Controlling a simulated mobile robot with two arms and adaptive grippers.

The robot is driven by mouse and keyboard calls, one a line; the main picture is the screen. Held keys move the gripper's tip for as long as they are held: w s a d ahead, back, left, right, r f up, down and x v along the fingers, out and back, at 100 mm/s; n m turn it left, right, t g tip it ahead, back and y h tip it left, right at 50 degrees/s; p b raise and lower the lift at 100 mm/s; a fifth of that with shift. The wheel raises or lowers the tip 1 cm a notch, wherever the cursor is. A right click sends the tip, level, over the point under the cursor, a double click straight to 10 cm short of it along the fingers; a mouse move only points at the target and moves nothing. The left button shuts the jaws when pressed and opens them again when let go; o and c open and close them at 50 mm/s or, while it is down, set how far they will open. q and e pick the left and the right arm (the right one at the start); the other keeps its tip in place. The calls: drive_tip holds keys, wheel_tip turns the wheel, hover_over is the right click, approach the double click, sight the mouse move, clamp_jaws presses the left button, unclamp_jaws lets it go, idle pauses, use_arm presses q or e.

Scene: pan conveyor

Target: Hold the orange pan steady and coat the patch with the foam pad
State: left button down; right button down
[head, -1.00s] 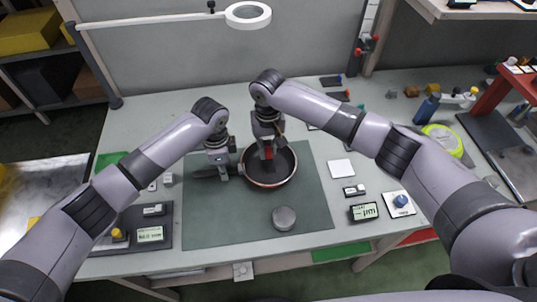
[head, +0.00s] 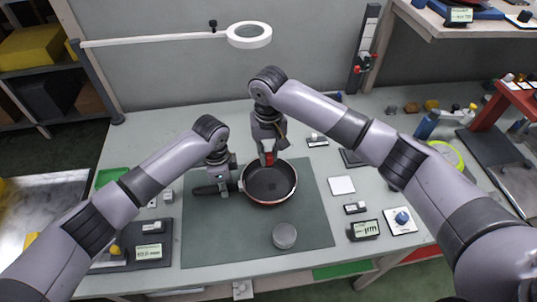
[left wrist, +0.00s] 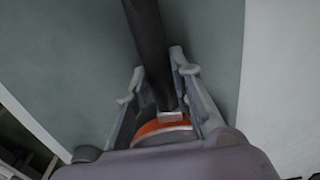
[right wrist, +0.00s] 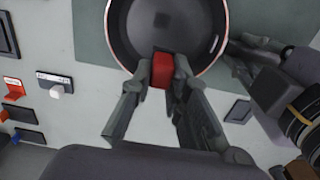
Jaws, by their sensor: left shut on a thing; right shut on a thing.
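The orange pan (head: 284,197) lies on the green mat with a dark inside and a copper-orange rim. A small darker square patch (head: 271,187) shows on its floor, and also in the right wrist view (right wrist: 163,18). My left gripper (head: 222,190) is shut on the pan's dark handle (left wrist: 150,45), close to the orange pan side (left wrist: 165,127). My right gripper (head: 267,157) is shut on a red block (right wrist: 162,70), seemingly the foam pad, at the pan's far rim. The block's underside is hidden, and I cannot tell whether it touches the pan.
A grey round tin (head: 284,236) stands on the green mat (head: 225,240) in front of the pan. A white square (head: 341,185) and small displays (head: 364,230) lie to the right. A ring magnifier (head: 249,35) hangs behind. The mat's front left is clear.

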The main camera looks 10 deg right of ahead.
use_arm(q)
drive_tip(key=c, duration=1.3)
unclamp_jaws()
drive_tip(key=shift+r, duration=0.15)
wheel_tip(320, 180, up, 12)
drive_tip(key=shift+f, duration=0.15)
